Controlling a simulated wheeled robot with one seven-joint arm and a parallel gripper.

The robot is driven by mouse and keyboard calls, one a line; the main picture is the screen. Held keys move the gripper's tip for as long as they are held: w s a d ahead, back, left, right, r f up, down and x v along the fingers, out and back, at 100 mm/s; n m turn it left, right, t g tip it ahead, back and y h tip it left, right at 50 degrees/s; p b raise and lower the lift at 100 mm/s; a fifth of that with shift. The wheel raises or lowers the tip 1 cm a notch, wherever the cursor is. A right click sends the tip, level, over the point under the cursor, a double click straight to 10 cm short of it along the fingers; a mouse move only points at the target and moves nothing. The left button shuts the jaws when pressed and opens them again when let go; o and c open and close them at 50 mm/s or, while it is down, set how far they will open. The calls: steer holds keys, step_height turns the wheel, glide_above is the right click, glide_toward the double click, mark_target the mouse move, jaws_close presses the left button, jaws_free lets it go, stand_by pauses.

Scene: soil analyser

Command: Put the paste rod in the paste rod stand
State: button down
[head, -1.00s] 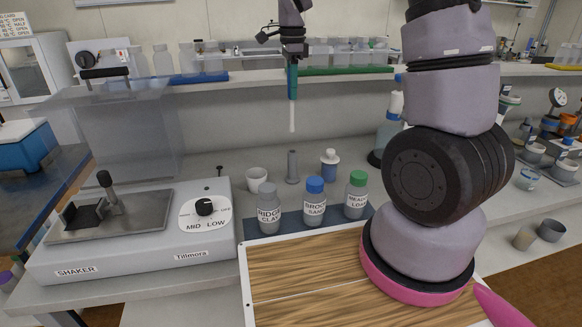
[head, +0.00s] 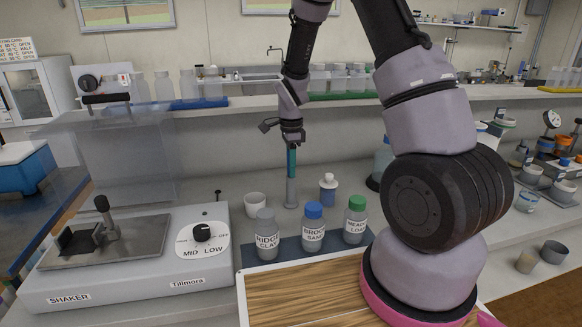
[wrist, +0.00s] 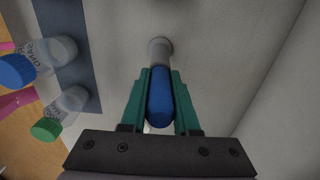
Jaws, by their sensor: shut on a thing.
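The paste rod has a blue handle (wrist: 160,98), which my gripper (wrist: 160,75) grips between its two teal fingers. In the head view my gripper (head: 292,174) points straight down over the grey paste rod stand (head: 291,193), an upright tube on the bench. The rod's white lower shaft is out of sight, and the fingertips are right at the top of the stand, so the shaft appears to be inside it. The stand also shows in the wrist view (wrist: 160,48), in line with the handle. The rod looks upright.
A white cup (head: 255,203) stands left of the stand, and a blue bottle with a white top (head: 328,190) to its right. Several labelled soil bottles (head: 313,232) stand in front on a dark mat. The shaker (head: 130,265) is at the left; a shelf runs behind.

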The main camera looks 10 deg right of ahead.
steer(key=shift+f, duration=0.15)
steer(key=c, duration=0.7)
jaws_free()
steer(key=shift+o, duration=0.2)
step_height(320, 180, up, 10)
steer(key=shift+s+a+r, duration=0.1)
steer(key=shift+r, duration=0.15)
steer(key=s+d+r+n+t+y, duration=0.1)
steer(key=s+d+r+n+t, duration=0.2)
steer(key=r, duration=0.5)
steer(key=s+d+r+n+y, duration=0.1)
steer(key=s+r+n, duration=0.2)
steer(key=s+r, duration=0.4)
steer(key=s+d+r+n+t, duration=0.1)
steer(key=s+r+n+t, duration=0.1)
steer(key=s+r+n, duration=0.2)
steer(key=s+d+r+n+t, duration=0.1)
steer(key=s+r+n+t, duration=0.1)
steer(key=s, duration=0.7)
steer(key=shift+r+n, duration=0.9)
steer(key=shift+n, duration=0.1)
